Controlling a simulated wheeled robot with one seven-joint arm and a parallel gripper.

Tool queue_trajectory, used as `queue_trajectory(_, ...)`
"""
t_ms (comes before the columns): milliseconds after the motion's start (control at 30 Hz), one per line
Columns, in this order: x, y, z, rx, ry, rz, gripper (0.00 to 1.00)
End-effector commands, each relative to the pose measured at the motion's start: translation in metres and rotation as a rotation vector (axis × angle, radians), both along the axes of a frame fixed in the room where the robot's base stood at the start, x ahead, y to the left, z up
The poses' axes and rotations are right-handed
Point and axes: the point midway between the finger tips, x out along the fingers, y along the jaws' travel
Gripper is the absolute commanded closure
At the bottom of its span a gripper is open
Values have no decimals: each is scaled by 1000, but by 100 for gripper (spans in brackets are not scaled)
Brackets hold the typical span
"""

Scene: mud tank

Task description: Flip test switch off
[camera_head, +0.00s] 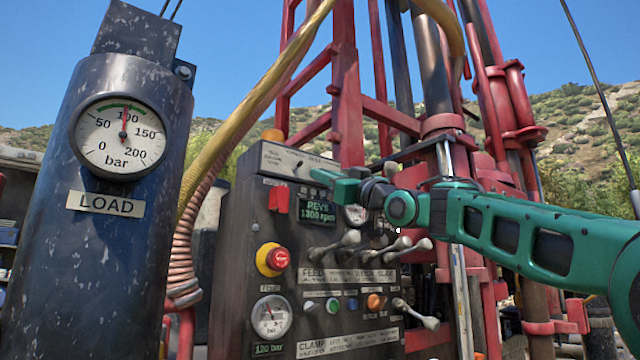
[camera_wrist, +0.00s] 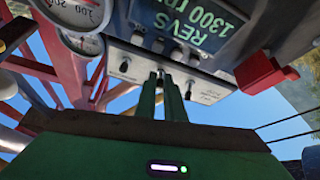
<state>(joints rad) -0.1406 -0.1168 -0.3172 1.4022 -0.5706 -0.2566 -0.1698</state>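A pale switch panel (camera_head: 290,160) runs along the top of the dark control box; its small labels are too small to read. In the wrist view the panel (camera_wrist: 138,68) appears upside down with small dark toggle switches, one at the left (camera_wrist: 124,66) and one at the right (camera_wrist: 189,90). I cannot tell which is the test switch. My green gripper (camera_head: 318,178) is at the panel's right part. In the wrist view its fingertips (camera_wrist: 164,82) lie close together, reaching the panel between those toggles. They look shut; contact with a switch is not clear.
A red switch cover (camera_head: 278,199) and the REVS display (camera_head: 317,208) sit just below the panel. A red emergency button (camera_head: 278,258) and several levers (camera_head: 350,238) are lower. A LOAD cylinder (camera_head: 95,260) stands left; a yellow hose (camera_head: 245,115) passes behind.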

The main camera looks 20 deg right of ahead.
Motion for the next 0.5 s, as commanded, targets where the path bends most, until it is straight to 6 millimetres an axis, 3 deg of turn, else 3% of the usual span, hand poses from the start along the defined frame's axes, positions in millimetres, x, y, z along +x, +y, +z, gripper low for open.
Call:
queue_trajectory(33, 0, 0, -1, 0, 2, 0, 79)
queue_trajectory(67, 0, 0, -1, -1, 2, -1, 73)
queue_trajectory(500, -8, -5, -5, 1, 2, -1, 73)
